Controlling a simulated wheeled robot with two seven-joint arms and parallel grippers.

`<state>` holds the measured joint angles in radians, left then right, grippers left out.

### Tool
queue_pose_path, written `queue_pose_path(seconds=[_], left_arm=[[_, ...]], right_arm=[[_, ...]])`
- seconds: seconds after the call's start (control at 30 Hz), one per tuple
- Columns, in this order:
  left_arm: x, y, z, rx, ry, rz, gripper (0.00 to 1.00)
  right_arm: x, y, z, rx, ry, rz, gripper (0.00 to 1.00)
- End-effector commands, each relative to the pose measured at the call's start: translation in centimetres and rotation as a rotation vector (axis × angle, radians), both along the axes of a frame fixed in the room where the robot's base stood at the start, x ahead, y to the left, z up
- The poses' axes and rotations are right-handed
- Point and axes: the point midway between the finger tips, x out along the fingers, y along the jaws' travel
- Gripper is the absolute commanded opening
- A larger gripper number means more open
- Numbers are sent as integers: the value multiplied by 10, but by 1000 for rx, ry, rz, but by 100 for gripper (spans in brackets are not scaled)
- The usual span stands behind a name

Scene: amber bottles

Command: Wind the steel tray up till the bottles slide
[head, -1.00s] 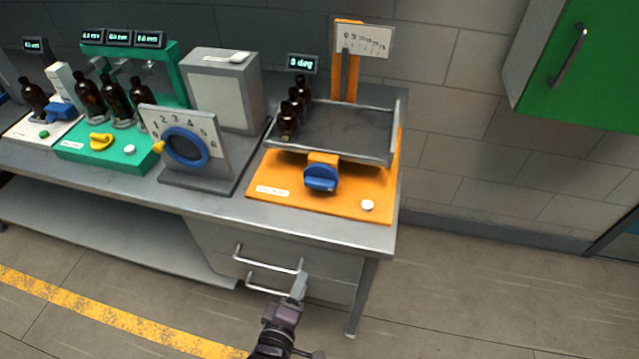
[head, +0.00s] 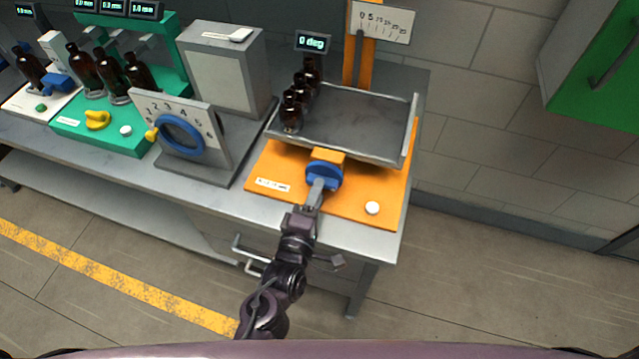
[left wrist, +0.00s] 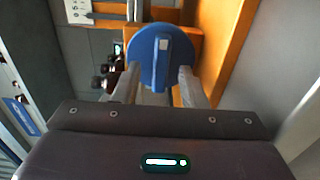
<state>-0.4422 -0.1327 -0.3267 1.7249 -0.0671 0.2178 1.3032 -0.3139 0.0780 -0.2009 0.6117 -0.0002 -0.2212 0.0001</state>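The steel tray (head: 355,128) lies flat on its orange stand (head: 362,198), and the display (head: 313,42) reads 0 deg. Several amber bottles (head: 291,112) stand upright in a row along the tray's left side. A blue knob (head: 329,170) sits at the stand's front; it also shows in the left wrist view (left wrist: 176,52). My left gripper (head: 318,188) is at the knob's front. In the left wrist view its fingers (left wrist: 158,88) are apart, one on each side of the knob's raised grip bar, with gaps visible. My right gripper is not in view.
A grey dial panel (head: 182,125) with a blue ring stands left of the stand. A white button (head: 372,208) is on the stand's front right. A green cabinet (head: 600,75) hangs at the right. Drawer handles jut out below the bench.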

Motion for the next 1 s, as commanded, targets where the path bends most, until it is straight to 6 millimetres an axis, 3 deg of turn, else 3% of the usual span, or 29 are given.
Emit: queue_pose_path(seconds=[0.2, 0.47, 0.77, 1.0], left_arm=[[17, -5, 0, 1, 1, 0, 38], [19, -6, -1, 1, 1, 0, 38], [18, -6, -1, 1, 1, 0, 2], [18, -6, -1, 9, -2, 0, 0]], right_arm=[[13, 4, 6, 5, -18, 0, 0], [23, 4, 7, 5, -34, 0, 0], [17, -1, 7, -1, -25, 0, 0], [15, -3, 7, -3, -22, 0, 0]])
